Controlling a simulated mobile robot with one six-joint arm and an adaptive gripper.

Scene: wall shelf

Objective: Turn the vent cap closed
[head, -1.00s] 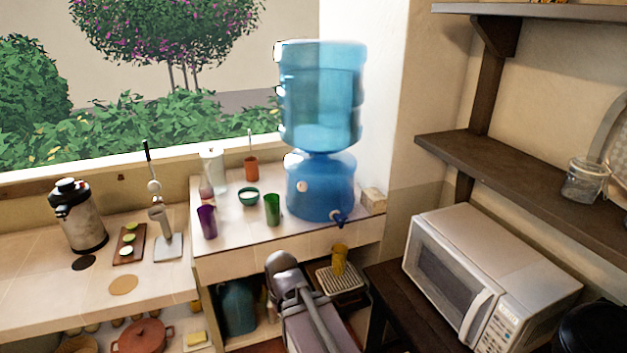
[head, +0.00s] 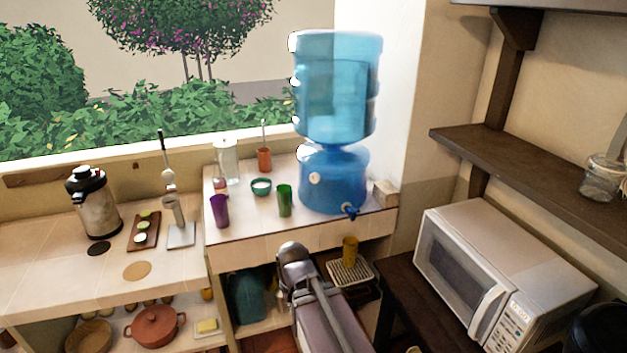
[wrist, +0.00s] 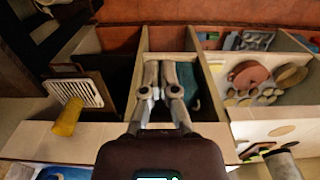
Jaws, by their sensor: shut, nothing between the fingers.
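The blue water dispenser (head: 333,178) stands on the tiled counter, with a large clear blue bottle (head: 337,85) upside down on it. A small pale round piece (head: 314,178) sits on the dispenser's front left. It may be the vent cap, but it is too small to see how it is turned. A dark blue tap (head: 349,210) sticks out low at the right. In the wrist view my gripper (wrist: 160,75) is shut and empty, over the shelving below the counter and apart from the dispenser. In the head view my arm's grey links show, but the fingers cannot be made out.
Purple (head: 220,211) and green (head: 285,200) cups and a teal bowl (head: 261,187) stand left of the dispenser. A yellow cup (head: 350,250) stands on a drip rack lower down. A microwave (head: 505,270) and wall shelf (head: 535,165) are at the right. A teal jug (head: 247,298) stands below.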

